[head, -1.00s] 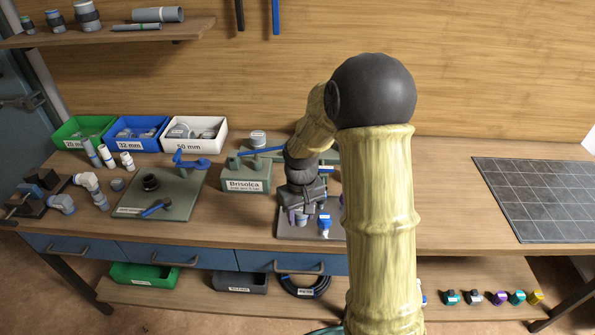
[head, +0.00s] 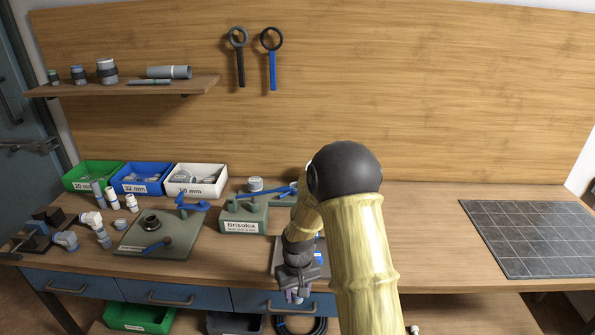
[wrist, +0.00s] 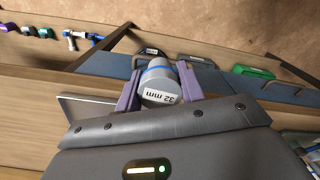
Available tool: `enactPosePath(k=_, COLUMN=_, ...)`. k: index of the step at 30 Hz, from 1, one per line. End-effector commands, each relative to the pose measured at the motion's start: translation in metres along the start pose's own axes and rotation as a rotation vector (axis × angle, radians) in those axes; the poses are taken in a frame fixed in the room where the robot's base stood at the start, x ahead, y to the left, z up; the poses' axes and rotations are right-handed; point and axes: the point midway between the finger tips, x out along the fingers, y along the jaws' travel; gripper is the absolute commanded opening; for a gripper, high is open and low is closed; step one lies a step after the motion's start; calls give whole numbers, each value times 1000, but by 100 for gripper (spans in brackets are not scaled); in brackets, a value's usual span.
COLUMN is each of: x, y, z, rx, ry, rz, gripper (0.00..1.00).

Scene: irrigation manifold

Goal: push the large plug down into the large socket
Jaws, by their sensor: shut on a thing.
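My gripper (head: 297,295) is at the front edge of the bench, in front of the drawers. In the wrist view, its two purple fingers (wrist: 158,88) are shut on a grey cylindrical plug with a blue band, marked 32 mm (wrist: 158,82). The plug lies between the fingers with its marked end facing the camera. A small plate (head: 283,262) is behind my gripper, mostly hidden by my arm, with a blue part on it. I cannot pick out the large socket for certain.
A green-grey plate (head: 185,238) with a black ring fitting (head: 150,222) and blue levers stands left. A Brisolca block (head: 243,217) is right of it. Green (head: 92,176), blue (head: 142,177) and white (head: 200,180) bins stand behind. A dark grid mat (head: 535,238) lies right; bench between is clear.

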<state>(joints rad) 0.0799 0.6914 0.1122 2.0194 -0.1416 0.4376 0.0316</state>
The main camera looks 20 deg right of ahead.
Motion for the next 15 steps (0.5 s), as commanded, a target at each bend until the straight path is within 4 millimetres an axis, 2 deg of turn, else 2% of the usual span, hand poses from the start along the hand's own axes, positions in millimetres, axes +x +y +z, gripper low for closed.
enactPosePath(k=15, x=108, y=4, z=9, rx=96, ry=-4, rz=10, gripper=16)
